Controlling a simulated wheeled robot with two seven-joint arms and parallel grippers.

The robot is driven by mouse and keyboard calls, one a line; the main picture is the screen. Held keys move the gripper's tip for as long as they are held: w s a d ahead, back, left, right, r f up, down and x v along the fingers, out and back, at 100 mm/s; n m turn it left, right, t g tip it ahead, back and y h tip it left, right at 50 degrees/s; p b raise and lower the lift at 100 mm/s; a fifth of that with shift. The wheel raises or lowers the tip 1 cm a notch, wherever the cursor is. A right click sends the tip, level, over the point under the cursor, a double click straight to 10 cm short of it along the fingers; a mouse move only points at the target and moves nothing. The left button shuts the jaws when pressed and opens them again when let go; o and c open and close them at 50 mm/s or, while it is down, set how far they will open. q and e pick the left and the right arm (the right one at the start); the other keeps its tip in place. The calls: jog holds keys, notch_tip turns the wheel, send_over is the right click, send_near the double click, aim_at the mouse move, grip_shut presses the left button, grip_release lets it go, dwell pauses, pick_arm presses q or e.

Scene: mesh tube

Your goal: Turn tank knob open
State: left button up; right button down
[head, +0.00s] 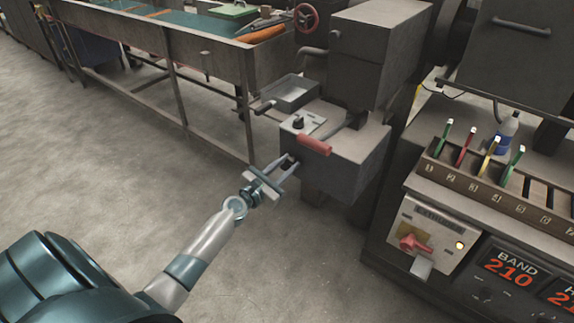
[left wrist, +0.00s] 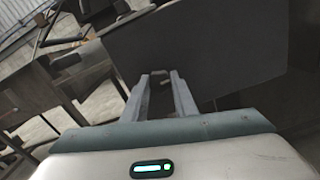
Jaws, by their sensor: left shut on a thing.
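The grey box-shaped tank (head: 345,165) stands at the centre right, with its front face toward my left arm. A small dark knob (head: 287,162) is on that front face, near its upper left. My left gripper (head: 281,167) reaches it from the lower left and is shut on it, with a finger on either side. In the left wrist view the two fingers (left wrist: 165,88) point at the dark tank face (left wrist: 205,50). The knob is mostly hidden by the fingers, so its turn angle cannot be told. My right gripper is not in view.
Above the knob are a red handle (head: 313,144) and a plate with another black knob (head: 298,122). A metal tray (head: 290,92) sits behind. At right stands a console with a red switch (head: 412,243) and several coloured tools. The floor at left is clear.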

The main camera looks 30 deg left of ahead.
pick_arm(q)
jog(key=shift+f, duration=0.1)
jog(key=o, duration=1)
jog(key=shift+o, duration=0.2)
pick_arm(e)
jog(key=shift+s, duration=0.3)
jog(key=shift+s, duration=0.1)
pick_arm(q)
jog(key=shift+s, duration=0.75)
jog(key=s+a+b, duration=0.1)
jog(key=s+b, duration=0.1)
jog(key=s, duration=1.4)
jog(key=shift+a, duration=0.15)
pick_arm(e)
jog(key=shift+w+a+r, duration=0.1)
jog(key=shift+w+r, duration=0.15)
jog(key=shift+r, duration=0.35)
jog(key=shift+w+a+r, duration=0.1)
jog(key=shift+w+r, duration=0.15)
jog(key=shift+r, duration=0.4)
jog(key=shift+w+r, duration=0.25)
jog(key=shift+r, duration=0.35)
pick_arm(q)
jog(key=shift+w, duration=0.1)
